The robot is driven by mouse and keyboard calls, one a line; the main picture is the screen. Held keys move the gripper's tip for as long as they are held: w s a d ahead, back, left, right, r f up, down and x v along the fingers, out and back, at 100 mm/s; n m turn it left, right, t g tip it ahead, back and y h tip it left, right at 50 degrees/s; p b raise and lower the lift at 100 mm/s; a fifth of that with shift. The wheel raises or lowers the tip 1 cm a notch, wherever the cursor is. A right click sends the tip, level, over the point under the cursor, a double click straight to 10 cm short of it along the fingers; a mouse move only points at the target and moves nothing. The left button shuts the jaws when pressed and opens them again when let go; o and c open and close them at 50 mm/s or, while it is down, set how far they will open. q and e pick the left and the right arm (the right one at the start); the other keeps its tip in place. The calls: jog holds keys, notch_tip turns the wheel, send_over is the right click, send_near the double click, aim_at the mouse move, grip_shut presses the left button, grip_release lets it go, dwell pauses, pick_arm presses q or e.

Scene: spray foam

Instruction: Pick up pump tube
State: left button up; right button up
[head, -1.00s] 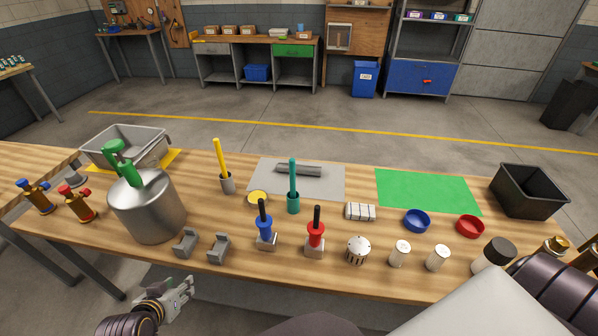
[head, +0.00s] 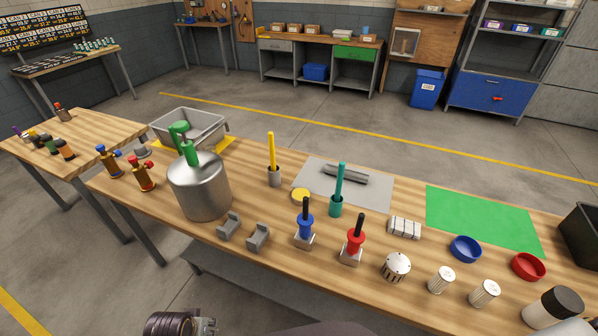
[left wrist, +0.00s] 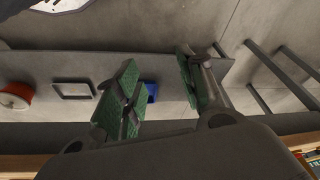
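A dark grey tube (head: 345,174) lies on a grey mat (head: 372,194) toward the back of the table; nothing labels it as the pump tube. A metal pot (head: 200,190) with a green pump-like top (head: 186,146) stands at the left. My left gripper (head: 207,326) shows at the bottom edge of the head view, in front of the table and away from these things. In the left wrist view its green-padded fingers (left wrist: 158,80) are apart with nothing held between them. My right gripper is not in view.
Two grey cradles (head: 243,233) and blue- and red-handled tools (head: 305,225) stand near the front edge. A yellow stick (head: 271,152) and a teal stick (head: 339,185) stand upright before the mat. A green mat (head: 480,215) at the right is clear.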

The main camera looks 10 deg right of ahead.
pick_arm(q)
jog(key=s+a+f+g, duration=0.1)
jog(key=s+f, duration=0.3)
jog(key=f, duration=0.9)
jog(key=s+f, duration=0.4)
jog(key=f, duration=0.9)
jog(key=s+a+f, duration=0.2)
jog(key=s+f, duration=0.5)
jog(key=s, duration=0.2)
jog(key=s+a+f+g, duration=0.1)
jog(key=s+f, duration=0.7)
jog(key=s, duration=0.2)
jog(key=shift+s+a, duration=0.2)
jog(key=shift+a, duration=0.2)
jog(key=shift+w+m, duration=0.15)
jog(key=shift+m, duration=0.15)
jog(key=shift+c, duration=0.4)
